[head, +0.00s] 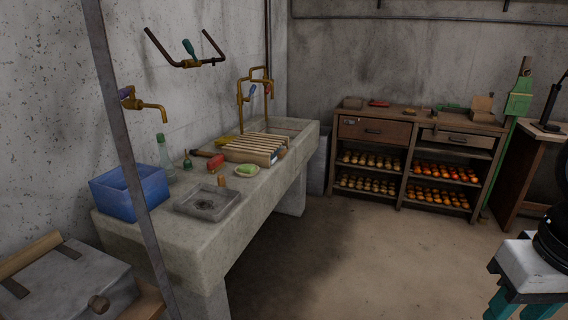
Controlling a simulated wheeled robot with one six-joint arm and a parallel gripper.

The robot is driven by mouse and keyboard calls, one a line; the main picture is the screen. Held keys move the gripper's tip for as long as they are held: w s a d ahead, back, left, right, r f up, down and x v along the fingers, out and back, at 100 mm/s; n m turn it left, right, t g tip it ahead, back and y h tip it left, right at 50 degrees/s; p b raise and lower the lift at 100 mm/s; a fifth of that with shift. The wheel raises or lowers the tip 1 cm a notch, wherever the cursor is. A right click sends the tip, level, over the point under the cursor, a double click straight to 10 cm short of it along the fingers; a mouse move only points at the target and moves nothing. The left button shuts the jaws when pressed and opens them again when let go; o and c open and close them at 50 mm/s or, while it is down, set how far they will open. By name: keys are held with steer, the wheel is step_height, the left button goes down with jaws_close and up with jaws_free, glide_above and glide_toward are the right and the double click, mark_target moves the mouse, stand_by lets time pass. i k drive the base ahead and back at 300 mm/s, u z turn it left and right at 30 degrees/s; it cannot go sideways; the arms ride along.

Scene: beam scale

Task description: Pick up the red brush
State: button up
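A small red object (215,162) lies on the stone sink counter, beside the slatted wooden rack; it may be the red brush, but it is too small to be sure. Another flat red object (379,103) lies on top of the wooden cabinet at the back, and its kind is also unclear. My gripper (523,308) is at the bottom right corner, far from both. Its teal fingers stand apart with nothing seen between them, and their tips are partly cut off by the frame edge.
The stone sink counter (235,220) runs along the left wall, with a blue bin (130,190), a bottle (165,152) and a green-topped dish (246,170). The wooden cabinet (385,135) holds shelves of round items. A grey post (125,130) crosses the left foreground. The middle floor is clear.

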mark_target(218, 162)
steer(key=z, duration=0.45)
steer(key=i, duration=2.2)
steer(key=u, duration=1.05)
steer(key=i, duration=0.95)
steer(key=u, duration=1.25)
steer(key=i, duration=0.4)
steer(key=u, duration=0.2)
